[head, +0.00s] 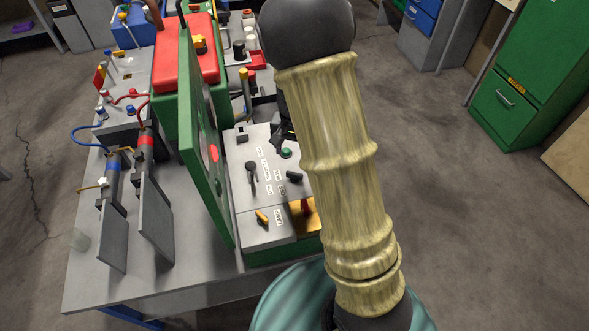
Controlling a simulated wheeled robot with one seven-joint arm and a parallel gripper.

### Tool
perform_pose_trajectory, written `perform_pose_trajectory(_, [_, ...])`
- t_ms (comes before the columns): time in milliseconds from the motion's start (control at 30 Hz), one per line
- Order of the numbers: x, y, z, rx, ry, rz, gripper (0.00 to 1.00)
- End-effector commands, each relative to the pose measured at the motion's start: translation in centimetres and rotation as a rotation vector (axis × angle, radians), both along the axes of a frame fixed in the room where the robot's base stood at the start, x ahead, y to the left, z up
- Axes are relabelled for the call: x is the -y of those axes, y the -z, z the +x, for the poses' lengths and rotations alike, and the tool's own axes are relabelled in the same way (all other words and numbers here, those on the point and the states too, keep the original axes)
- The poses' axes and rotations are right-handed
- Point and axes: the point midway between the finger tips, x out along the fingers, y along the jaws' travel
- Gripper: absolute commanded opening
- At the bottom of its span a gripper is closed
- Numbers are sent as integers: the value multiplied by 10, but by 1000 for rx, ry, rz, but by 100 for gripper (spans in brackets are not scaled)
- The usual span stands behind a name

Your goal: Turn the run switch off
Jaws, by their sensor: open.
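A grey control panel (240,199) sits on the table, behind and left of my pale ribbed arm. It carries a black lever (251,168), a black knob (293,176), a green button (286,153) and an orange switch (262,217). A red switch (306,207) sits on a yellow plate beside my arm. The small white labels are too small to read, so I cannot tell which control is the run switch. My gripper (284,138) shows as a dark shape over the panel's far part, close to the green button. My arm hides much of it; it is open.
An upright green panel (204,145) stands along the control panel's left side. A red-topped green box (187,58) is behind it. Two grey plates (156,219) stand at left on the grey table (190,292). Green cabinets (506,95) are at right, with clear floor before them.

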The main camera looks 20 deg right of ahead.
Motion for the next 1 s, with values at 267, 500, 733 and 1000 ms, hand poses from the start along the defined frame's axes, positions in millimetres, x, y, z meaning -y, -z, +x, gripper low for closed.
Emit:
perform_pose_trajectory(267, [1,50,-1,-4,2,0,69])
perform_pose_trajectory(500, [0,86,-1,-2,0,0,69])
perform_pose_trajectory(733, [-1,97,0,1,-1,0,69])
perform_pose_trajectory(1000, [0,96,0,0,1,0,51])
